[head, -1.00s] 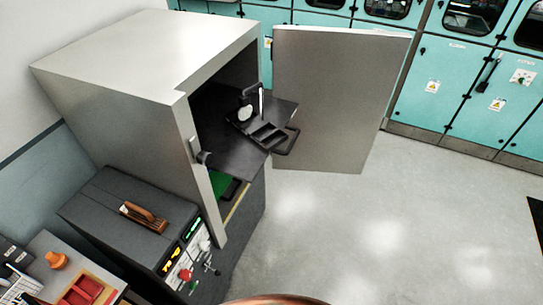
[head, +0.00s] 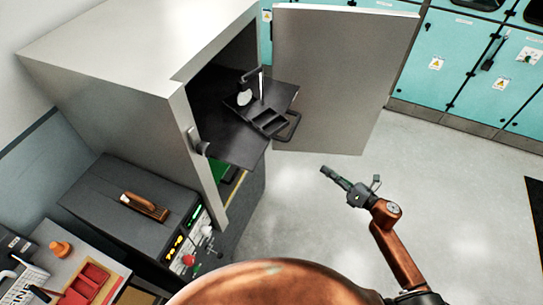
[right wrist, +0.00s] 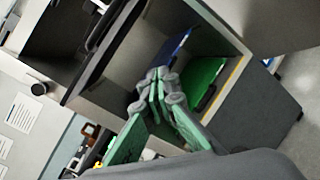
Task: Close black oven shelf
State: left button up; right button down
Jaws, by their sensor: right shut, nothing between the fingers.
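The black oven shelf (head: 219,142) sticks out of the open front of the grey oven (head: 120,55) in the head view. A black tray with compartments and a handle (head: 272,122) sits on it. My right gripper (head: 325,171) is shut and empty, to the right of and apart from the shelf, over the floor. In the right wrist view, its green-padded fingers (right wrist: 158,77) are together in front of the lower opening. My left gripper is not in view.
The oven door (head: 340,80) stands wide open behind and right of the shelf. A green board (right wrist: 207,82) lies in the lower compartment. A dark grey box with a brown handle (head: 125,210) stands at left. The floor (head: 440,180) at right is clear.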

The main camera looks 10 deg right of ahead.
jog(key=s+a+r+n+g+y, duration=0.55)
jog(key=a+r+n, duration=0.45)
jog(key=r+n, duration=0.2)
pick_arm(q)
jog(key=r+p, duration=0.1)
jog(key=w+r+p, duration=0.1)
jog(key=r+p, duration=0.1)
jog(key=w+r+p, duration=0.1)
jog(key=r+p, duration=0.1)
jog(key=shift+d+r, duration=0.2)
pick_arm(e)
jog(key=x, duration=1.3)
jog(key=shift+w+f+t+h, duration=0.35)
jog(key=shift+f+h, duration=0.05)
jog(key=shift+h, duration=0.05)
jog(key=shift+w, duration=0.1)
